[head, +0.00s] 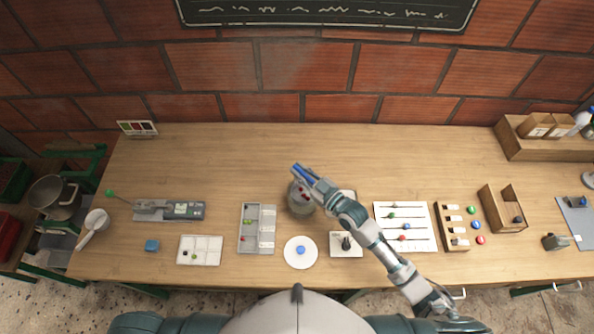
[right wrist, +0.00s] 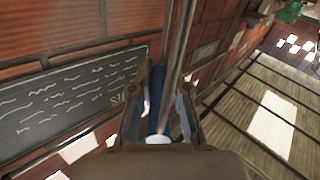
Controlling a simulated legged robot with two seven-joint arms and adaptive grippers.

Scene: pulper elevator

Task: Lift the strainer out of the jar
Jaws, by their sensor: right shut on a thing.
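The jar (head: 293,203) is a round clear-grey vessel near the middle of the table, with small red things inside. My right gripper (head: 308,178) is above the jar's mouth. It is shut on the strainer's blue handle (head: 299,168). In the right wrist view, the handle (right wrist: 158,88) lies between the fingers of my right gripper (right wrist: 160,112), beside a long metal rod. The strainer's lower part is hidden by the gripper and jar, so I cannot tell how deep it sits. My left gripper is not in view.
A white round plate (head: 301,262) with a blue piece lies in front of the jar. A grey sectioned tray (head: 247,240) is to its left. A white board with rods (head: 420,240) is to the right. The table behind the jar is clear.

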